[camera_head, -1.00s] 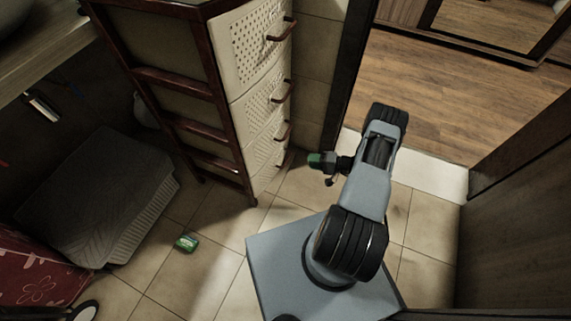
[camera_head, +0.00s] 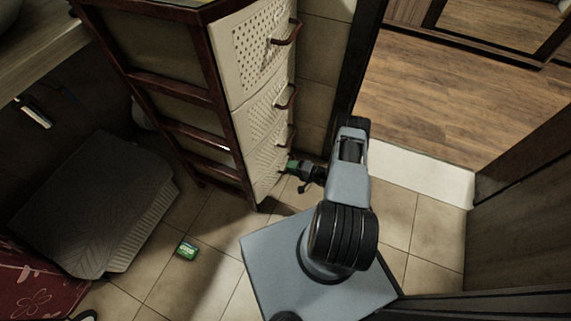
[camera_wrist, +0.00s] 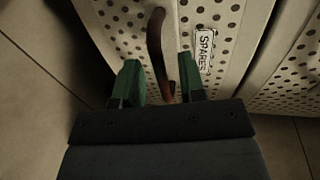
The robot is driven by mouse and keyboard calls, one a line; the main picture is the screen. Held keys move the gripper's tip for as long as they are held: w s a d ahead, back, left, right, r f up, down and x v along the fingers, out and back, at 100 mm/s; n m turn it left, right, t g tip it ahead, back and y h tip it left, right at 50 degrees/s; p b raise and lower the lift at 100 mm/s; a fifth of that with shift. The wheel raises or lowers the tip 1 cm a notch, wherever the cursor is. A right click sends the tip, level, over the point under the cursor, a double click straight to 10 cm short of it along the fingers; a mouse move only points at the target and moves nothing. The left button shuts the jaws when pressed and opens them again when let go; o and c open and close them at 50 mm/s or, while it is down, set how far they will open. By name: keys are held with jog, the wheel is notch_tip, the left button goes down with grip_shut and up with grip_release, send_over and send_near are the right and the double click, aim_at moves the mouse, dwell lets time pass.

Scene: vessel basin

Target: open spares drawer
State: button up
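The spares drawer (camera_wrist: 225,30) is a cream perforated front with a white "SPARES" label (camera_wrist: 205,50) in the wrist view. Its dark red-brown curved handle (camera_wrist: 157,45) passes between the two green fingers of my gripper (camera_wrist: 158,65). The fingers are apart, with a gap on each side of the handle. All drawers look shut.
The drawer cabinet has a dark brown frame (camera_head: 215,95) and other drawers above with red handles (camera_head: 288,97). A small green item (camera_head: 187,250) lies on the tiles to the left, beside a grey ribbed object (camera_head: 100,205). A doorway with wooden floor (camera_head: 440,110) opens at right.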

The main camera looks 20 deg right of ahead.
jog(key=shift+x, duration=0.75)
jog(key=shift+c, duration=0.4)
grip_shut()
